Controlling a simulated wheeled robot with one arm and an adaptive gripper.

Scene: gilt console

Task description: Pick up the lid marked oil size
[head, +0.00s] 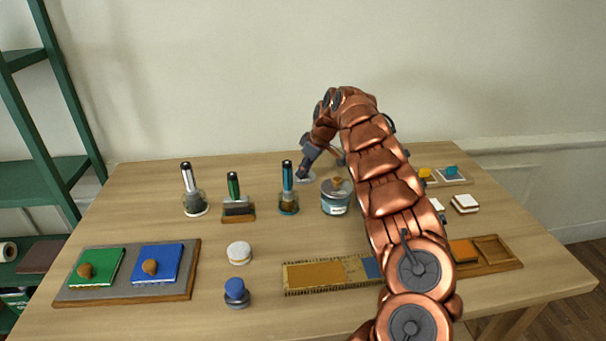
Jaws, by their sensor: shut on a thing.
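My gripper (303,174) is at the back middle of the table, low over the tabletop. It is shut on a small pale grey, flat piece (309,180) that looks like a lid. Its marking is too small to read, and the fingers hide part of it. A glass jar (335,206) with a label stands just right of the gripper, with a grey lid (337,188) and brown knob on top. The label is not legible.
Bottles with tall handles (287,190) (188,190) and a green-handled tool (234,200) stand left of the gripper. A tray (190,277) with green and blue blocks lies front left. A white round tin (239,253) and blue-topped stamp (236,294) stand front middle. My arm hides the table's right middle.

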